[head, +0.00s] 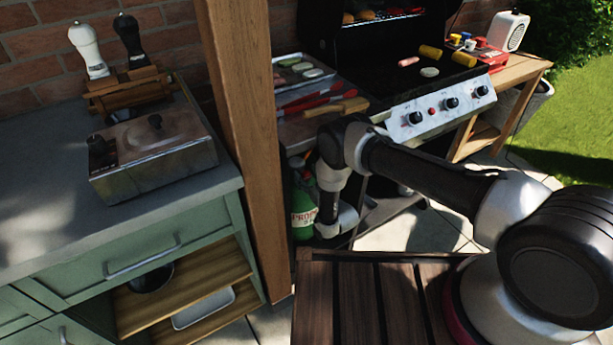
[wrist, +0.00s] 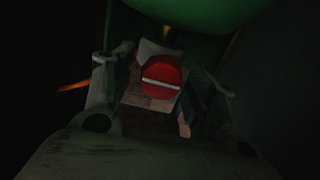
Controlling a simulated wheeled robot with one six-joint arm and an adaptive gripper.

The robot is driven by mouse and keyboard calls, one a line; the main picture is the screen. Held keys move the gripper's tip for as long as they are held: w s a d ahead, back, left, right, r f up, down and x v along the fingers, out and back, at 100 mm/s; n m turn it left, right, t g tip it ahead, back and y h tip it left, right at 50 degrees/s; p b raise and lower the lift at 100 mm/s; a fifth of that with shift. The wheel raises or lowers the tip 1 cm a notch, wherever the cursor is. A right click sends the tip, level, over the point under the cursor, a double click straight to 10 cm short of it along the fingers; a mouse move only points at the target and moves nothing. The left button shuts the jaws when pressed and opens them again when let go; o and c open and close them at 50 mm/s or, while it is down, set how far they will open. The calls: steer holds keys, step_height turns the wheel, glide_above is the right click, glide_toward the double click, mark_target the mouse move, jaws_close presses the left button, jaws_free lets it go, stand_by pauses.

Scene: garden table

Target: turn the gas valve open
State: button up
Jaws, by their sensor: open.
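The gas valve is a red round knob (wrist: 162,72) with a white line across it, near the middle of the wrist view. The white line lies almost level in the picture. My gripper (wrist: 171,68) is open, with one finger on each side of the knob. I cannot tell whether either finger touches it. The green propane tank (head: 303,222) stands under the grill in the head view, partly hidden by my arm. A large green curved surface (wrist: 195,12) fills the top of the wrist view. My gripper's fingers and the knob are hidden in the head view.
An orange hose-like strip (wrist: 74,87) shows left of the knob. The wooden post (head: 243,130) stands left of the tank. The grill (head: 440,108) and its side shelf with tongs (head: 318,98) are above. The wrist view is dark around the fingers.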

steer(key=shift+w+a, duration=0.1)
steer(key=shift+w, duration=0.05)
steer(key=c, duration=1)
